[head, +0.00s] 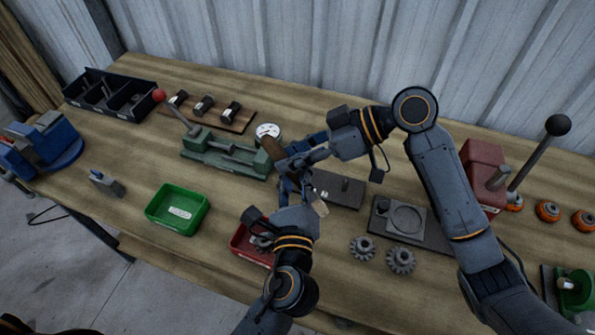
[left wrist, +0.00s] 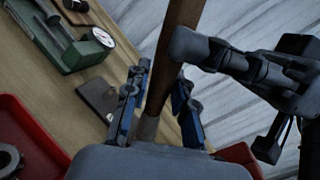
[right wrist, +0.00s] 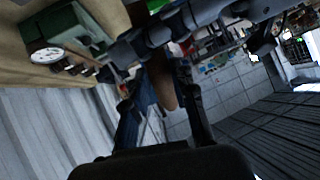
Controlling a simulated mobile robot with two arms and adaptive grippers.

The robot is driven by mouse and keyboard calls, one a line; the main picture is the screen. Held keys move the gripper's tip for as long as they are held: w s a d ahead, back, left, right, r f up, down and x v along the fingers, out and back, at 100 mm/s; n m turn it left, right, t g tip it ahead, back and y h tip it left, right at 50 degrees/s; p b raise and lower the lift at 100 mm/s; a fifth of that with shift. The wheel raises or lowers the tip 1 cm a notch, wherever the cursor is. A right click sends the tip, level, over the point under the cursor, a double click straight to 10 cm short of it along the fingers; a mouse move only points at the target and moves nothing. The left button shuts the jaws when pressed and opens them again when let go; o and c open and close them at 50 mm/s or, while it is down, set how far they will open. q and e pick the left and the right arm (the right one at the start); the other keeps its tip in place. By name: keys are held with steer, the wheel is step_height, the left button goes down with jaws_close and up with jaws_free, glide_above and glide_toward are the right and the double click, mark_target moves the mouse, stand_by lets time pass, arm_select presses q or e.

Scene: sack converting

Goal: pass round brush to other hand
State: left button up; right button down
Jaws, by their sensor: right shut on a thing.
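The round brush has a brown wooden handle (head: 272,148) and a pale end (head: 321,208). It is held slantwise above the middle of the bench, its centre hidden by my grippers in the head view. My right gripper (head: 294,162) is shut on the brush. In the left wrist view the brown handle (left wrist: 172,75) runs between the blue-padded fingers of my left gripper (left wrist: 158,105), which stand apart with gaps beside it. In the right wrist view the handle (right wrist: 162,82) shows near the fingers, partly hidden.
A green fixture (head: 225,155) with a dial stands behind the grippers. A green tray (head: 157,207) is at left; a red tray (head: 236,246) lies below my left arm. Gears (head: 400,261) and a red press (head: 482,170) are at right. Bare bench lies between the trays.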

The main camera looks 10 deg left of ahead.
steer(key=c, duration=1)
jaws_free()
